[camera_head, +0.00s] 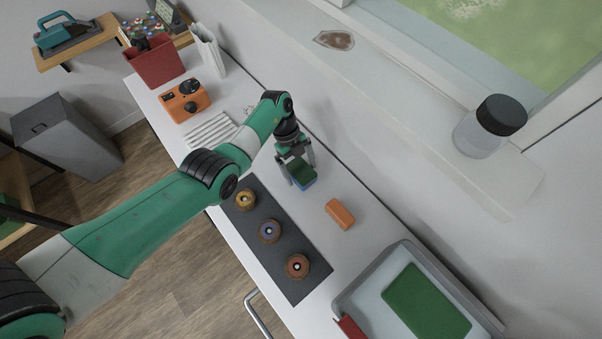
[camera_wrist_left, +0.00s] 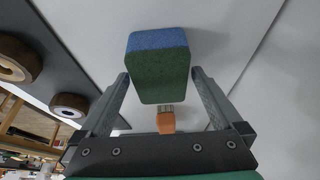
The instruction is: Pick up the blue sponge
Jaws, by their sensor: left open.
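The blue sponge (camera_head: 306,183) has a dark green scouring layer and lies on the white counter beside the dark mat. It also shows in the left wrist view (camera_wrist_left: 158,40), where the green side is nearest and the blue side is farther up. My left gripper (camera_head: 300,172) is open, with its fingers over the sponge area. In the left wrist view my left gripper (camera_wrist_left: 160,85) has one finger on either side of the sponge's lower end; I cannot tell whether they touch it. My right gripper is not in view.
An orange block (camera_head: 340,214) lies right of the sponge. A dark mat (camera_head: 310,246) holds three round wheel-like pieces. A grey tray (camera_head: 352,298) with a green pad stands at the lower right. An orange camera-like box (camera_head: 185,101) and red bin (camera_head: 155,66) stand at the back.

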